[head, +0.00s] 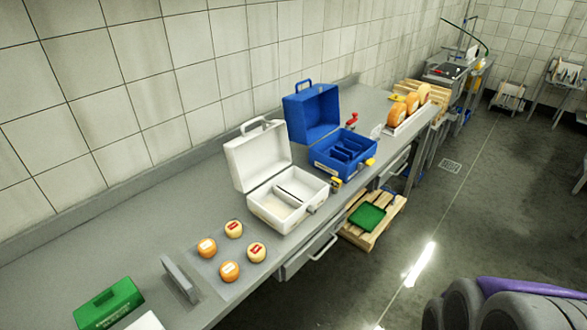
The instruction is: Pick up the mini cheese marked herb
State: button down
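Several mini cheeses lie on a light mat (240,287) on the grey counter. Two are orange with pale labels: one orange cheese (207,252) at the left and another orange cheese (229,276) at the front. Two are cream with red labels: one cream cheese (234,234) at the back and another cream cheese (257,258) at the right. The labels are too small to read, so I cannot tell which is marked herb. My gripper is not recognisable in this view.
An open white case (258,205) and an open blue case (318,157) stand behind the cheeses. A grey upright plate (181,279) and a green box (108,304) are to their left. Large orange wheels (397,115) sit farther along. The floor (430,220) right of the counter is mostly clear.

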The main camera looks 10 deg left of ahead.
aim_at(256, 252)
jog(key=l+u, duration=0.1)
jog(key=u, duration=0.4)
jog(key=l+u, duration=0.1)
jog(key=u, duration=0.35)
jog(key=i+l+u, duration=0.1)
jog(key=u, duration=0.4)
jog(key=l+u, duration=0.15)
jog(key=u, duration=0.35)
